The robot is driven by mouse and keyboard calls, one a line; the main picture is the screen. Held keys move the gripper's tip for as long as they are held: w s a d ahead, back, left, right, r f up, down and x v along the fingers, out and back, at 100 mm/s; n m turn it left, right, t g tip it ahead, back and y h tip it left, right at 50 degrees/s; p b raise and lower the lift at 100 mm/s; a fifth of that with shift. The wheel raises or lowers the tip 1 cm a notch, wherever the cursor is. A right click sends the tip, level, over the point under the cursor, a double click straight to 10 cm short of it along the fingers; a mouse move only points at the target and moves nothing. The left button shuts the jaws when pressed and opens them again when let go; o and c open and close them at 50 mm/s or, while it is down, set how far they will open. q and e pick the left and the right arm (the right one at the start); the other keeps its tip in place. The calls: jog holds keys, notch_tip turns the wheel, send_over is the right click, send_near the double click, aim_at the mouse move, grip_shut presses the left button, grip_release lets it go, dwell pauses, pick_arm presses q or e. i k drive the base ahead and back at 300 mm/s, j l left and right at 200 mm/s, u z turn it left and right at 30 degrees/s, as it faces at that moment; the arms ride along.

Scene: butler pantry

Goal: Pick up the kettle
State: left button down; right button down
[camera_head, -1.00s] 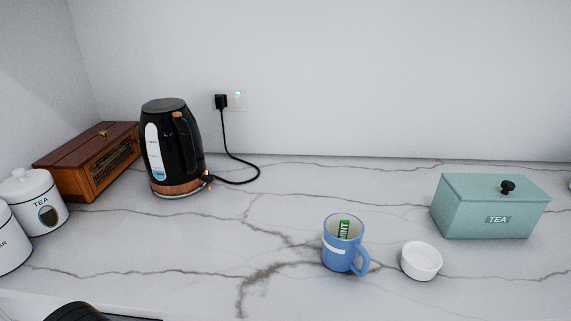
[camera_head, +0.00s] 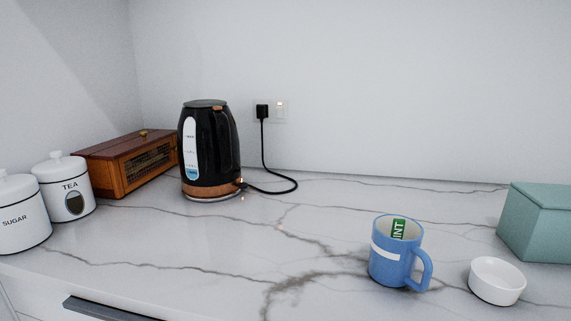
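The black kettle (camera_head: 212,150) stands upright on its base at the back left of the marble counter. It has a copper-coloured band near the bottom, a pale water window on its left front and a handle toward the right front. A black cord (camera_head: 266,155) runs from its base to a wall plug. Neither of my grippers shows in the head view.
A wooden box (camera_head: 128,163) stands close to the kettle's left. White sugar (camera_head: 20,222) and tea (camera_head: 66,196) canisters stand at left. A blue mug (camera_head: 391,262) with a green packet, a white bowl (camera_head: 496,281) and a teal box (camera_head: 535,228) stand right. The counter before the kettle is clear.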

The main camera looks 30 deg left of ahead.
aim_at(208, 143)
jog(key=u, duration=1.3)
